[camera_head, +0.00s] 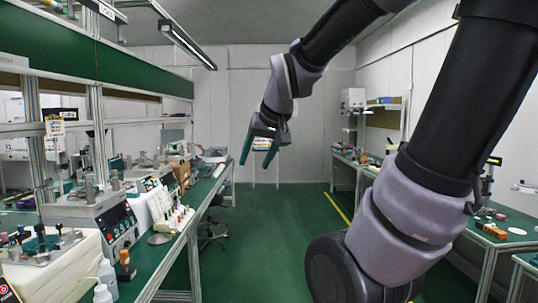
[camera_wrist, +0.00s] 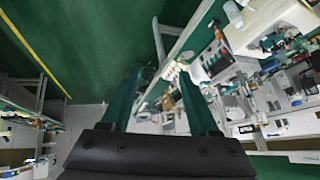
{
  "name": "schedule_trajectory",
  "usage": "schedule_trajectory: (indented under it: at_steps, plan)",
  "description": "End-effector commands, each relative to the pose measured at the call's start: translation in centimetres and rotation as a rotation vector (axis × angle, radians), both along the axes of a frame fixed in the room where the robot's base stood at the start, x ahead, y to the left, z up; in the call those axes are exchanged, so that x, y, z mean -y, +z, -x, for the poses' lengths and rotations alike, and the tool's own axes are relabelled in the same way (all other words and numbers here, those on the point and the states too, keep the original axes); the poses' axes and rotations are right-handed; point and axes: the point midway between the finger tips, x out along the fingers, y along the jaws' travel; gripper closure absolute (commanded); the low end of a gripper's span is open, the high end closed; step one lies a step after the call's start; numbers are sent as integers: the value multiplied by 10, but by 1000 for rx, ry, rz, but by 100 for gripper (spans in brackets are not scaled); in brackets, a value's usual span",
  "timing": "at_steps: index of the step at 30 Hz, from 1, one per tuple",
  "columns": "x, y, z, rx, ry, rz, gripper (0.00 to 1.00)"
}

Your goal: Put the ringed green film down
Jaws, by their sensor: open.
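My gripper (camera_head: 255,164) is raised in the air over the aisle in the head view, right of the left-hand workbench. Its two dark green fingers point down and stand apart, with nothing visible between them. In the wrist view my gripper (camera_wrist: 158,74) also shows spread, empty fingers, with the bench and floor far behind. I cannot make out a ringed green film in either view.
The left workbench (camera_head: 170,262) carries a grey machine with a control panel (camera_head: 118,222), white bottles (camera_head: 104,280) and a rack of small coloured-top items (camera_head: 176,220). A dark stool (camera_head: 212,232) stands beside it. Benches line the right. The green floor (camera_head: 262,225) between is clear.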

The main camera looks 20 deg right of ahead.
Motion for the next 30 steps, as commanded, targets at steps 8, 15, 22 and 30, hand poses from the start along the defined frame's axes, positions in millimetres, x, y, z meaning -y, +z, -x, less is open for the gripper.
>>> schedule_trajectory:
  at_steps: [8, 15, 22, 30]
  plan:
    - [0, 21, 74, -44, -99, -154, 39]
    - [-1, 21, 81, -52, -106, -171, 39]
    - [-1, 21, 81, -51, -106, -170, 39]
    - [-1, 21, 81, -51, -106, -170, 43]
